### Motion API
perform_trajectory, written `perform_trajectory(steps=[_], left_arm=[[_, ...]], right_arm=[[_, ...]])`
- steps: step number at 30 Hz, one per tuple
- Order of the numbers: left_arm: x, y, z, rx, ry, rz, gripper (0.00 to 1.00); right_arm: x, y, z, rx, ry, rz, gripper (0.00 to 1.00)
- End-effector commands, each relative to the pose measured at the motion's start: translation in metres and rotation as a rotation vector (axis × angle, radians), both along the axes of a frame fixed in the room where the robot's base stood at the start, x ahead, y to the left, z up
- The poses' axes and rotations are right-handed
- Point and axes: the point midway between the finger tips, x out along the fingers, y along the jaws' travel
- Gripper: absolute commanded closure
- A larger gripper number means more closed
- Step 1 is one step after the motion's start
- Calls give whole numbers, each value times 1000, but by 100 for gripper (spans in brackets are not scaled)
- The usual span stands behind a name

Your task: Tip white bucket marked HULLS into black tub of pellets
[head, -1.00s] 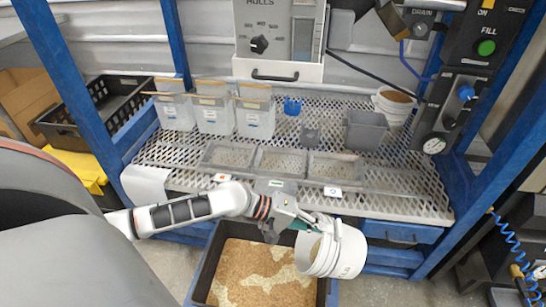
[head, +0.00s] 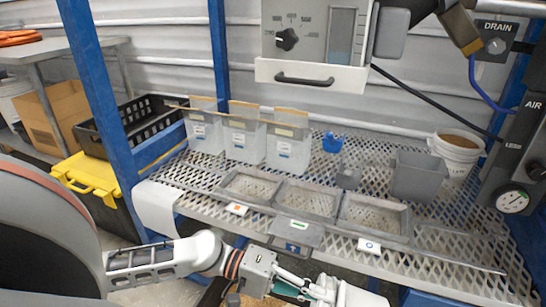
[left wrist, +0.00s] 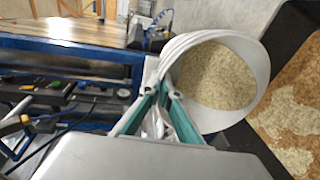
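My left gripper (head: 305,290) is at the bottom edge of the head view, in front of the bench. In the left wrist view its teal fingers (left wrist: 160,108) are closed on the rim or handle side of a white bucket (left wrist: 262,68). The bucket is tilted and a bed of pale flakes shows inside. Part of the bucket shows in the head view (head: 360,297); no HULLS marking is readable. The black tub (left wrist: 298,42) is beside and beyond the bucket mouth in the wrist view, holding brown pellets (left wrist: 290,105) with pale patches. My right gripper is not in view.
The mesh bench (head: 440,235) holds clear bins (head: 243,140), shallow trays (head: 305,197), a grey bin (head: 418,177) and another white bucket (head: 457,158) with brown contents. A hopper drawer (head: 312,77) is above. Blue posts (head: 98,100) frame the bench.

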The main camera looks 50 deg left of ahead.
Motion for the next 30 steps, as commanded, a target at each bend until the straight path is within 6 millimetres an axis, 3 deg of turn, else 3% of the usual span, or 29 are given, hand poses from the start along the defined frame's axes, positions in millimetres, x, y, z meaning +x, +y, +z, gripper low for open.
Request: perform_trajectory(steps=[15, 30], left_arm=[[-26, 39, -11, -236, -184, 6, 100], [-33, 46, -12, -280, -219, 3, 100]], right_arm=[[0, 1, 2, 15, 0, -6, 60], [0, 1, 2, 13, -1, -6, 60]])
